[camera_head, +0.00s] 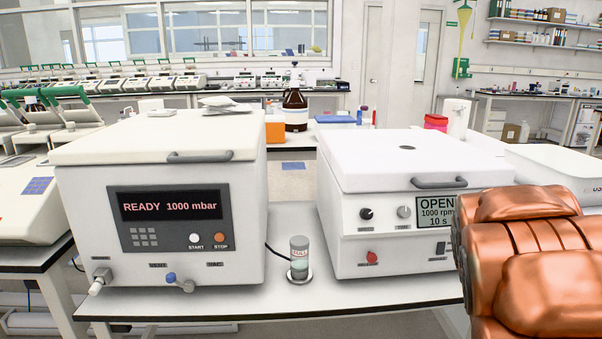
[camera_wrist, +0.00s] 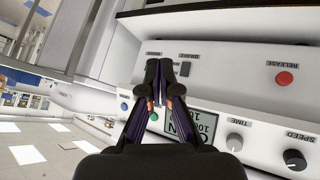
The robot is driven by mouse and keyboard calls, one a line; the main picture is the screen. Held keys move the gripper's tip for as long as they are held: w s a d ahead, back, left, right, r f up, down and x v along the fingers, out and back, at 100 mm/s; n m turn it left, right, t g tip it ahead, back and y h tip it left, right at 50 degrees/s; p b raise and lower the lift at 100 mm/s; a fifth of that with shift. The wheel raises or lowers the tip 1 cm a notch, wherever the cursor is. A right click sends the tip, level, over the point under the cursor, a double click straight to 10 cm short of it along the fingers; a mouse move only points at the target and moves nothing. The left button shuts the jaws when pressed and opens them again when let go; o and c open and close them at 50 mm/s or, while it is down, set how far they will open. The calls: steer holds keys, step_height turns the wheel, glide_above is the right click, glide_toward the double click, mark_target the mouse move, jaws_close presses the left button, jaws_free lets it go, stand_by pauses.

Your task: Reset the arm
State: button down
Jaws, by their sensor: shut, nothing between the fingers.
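My arm, a copper-coloured link, fills the lower right of the head view; the gripper itself is out of that view. In the wrist view my gripper (camera_wrist: 167,66) is shut and empty, its dark fingertips together in front of the front panel of the right-hand machine. That machine is a white box (camera_head: 390,235) with a closed lid, a grey handle, knobs, a red button and a display (camera_head: 436,212) reading OPEN, 1000 rpm, 10 s. In the wrist view its red release button (camera_wrist: 284,78) and speed knob (camera_wrist: 294,159) show. I cannot tell whether the fingertips touch the panel.
A white machine (camera_head: 90,230) with a display reading READY 1000 mbar stands left on the same table (camera_head: 330,298). A brown bottle (camera_head: 295,110) and an orange box (camera_head: 275,129) stand behind. A white tub (camera_head: 560,165) is at right.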

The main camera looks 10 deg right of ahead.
steer(key=s+a+f+n+g+y, duration=0.2)
steer(key=s+a+f+g+y, duration=0.15)
steer(key=s+a, duration=1.15)
steer(key=s+a+f+n+g+y, duration=0.25)
steer(key=s+a+g, duration=0.25)
steer(key=s+a, duration=0.9)
steer(key=s+d+r+p, duration=0.1)
steer(key=r+p, duration=0.9)
steer(key=r, duration=0.1)
steer(key=s+r+p, duration=0.2)
steer(key=r+p, duration=0.9)
steer(key=shift+s+d+r+t, duration=0.2)
steer(key=shift+d+r+t, duration=0.1)
steer(key=shift+d+t, duration=0.1)
steer(key=shift+m, duration=0.25)
